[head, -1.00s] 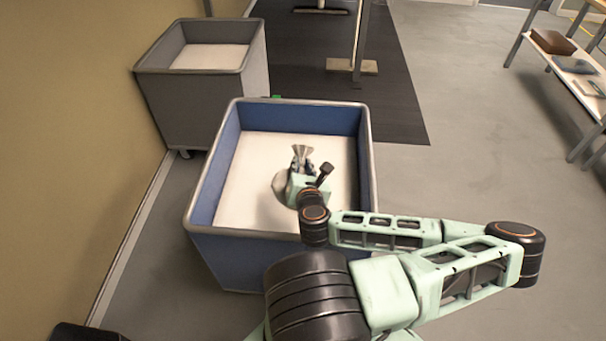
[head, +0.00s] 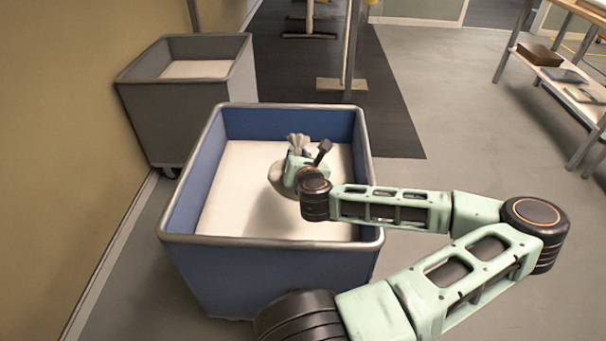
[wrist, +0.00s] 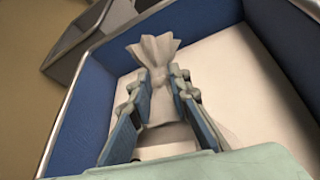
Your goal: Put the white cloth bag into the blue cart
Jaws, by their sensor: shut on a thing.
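The blue cart (head: 180,207) stands in front of me with its top open and a pale floor inside. My gripper (wrist: 160,95) is shut on the gathered neck of the white cloth bag (wrist: 154,50), with one finger on each side. In the head view the bag (head: 279,179) shows within the outline of the cart's opening, partly hidden behind my gripper (head: 298,160). The flared top of the bag sticks up past the fingers. I cannot tell whether the bag's bottom touches the cart floor.
A grey cart (head: 182,115) stands behind the blue cart by the tan wall (head: 60,130). A dark mat (head: 385,125) with metal stands lies beyond. A shelf (head: 572,85) with several flat items is at the right. The floor between is clear.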

